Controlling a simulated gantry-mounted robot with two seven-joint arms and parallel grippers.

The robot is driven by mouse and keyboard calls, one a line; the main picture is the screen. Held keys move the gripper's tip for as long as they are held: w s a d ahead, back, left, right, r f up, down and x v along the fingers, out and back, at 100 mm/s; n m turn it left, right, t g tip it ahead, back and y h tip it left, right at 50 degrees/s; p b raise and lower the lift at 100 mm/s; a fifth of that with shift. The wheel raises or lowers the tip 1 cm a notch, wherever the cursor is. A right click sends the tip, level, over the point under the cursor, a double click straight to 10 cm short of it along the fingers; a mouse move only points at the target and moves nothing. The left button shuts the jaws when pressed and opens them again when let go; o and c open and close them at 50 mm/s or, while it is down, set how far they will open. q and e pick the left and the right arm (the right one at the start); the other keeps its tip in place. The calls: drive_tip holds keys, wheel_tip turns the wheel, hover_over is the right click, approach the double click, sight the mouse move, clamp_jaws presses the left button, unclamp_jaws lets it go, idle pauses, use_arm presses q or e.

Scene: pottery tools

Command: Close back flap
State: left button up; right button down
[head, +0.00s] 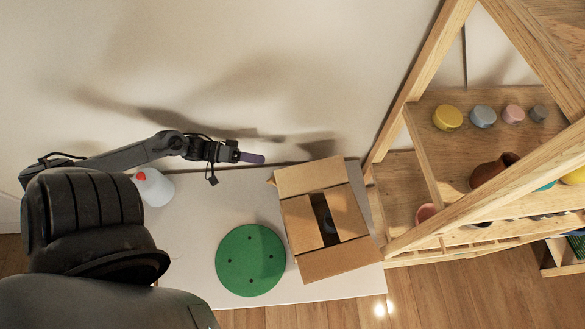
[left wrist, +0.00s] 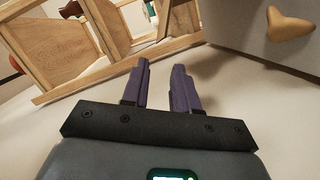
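A brown cardboard box (head: 325,219) stands on the white table in the head view. Its back flap (head: 310,177) is folded outward, away from the opening, on the wall side. The front flap (head: 341,258) is also folded outward. The two side flaps lie inward over the opening, with a dark gap between them. My left gripper (head: 262,159) is near the wall, to the left of and slightly behind the back flap, apart from it. In the left wrist view its purple fingers (left wrist: 160,72) are apart with nothing between them. My right gripper is not in view.
A green disc (head: 251,260) lies left of the box. A white bottle with a red cap (head: 154,187) stands at the table's left. A wooden shelf (head: 425,165) with pots and jars rises close on the right. The wall is close behind.

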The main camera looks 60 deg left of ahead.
use_arm(q)
drive_tip(key=x, duration=1)
drive_tip(key=shift+w+d, duration=0.2)
drive_tip(key=shift+f, duration=0.15)
clamp_jaws()
idle(1.1)
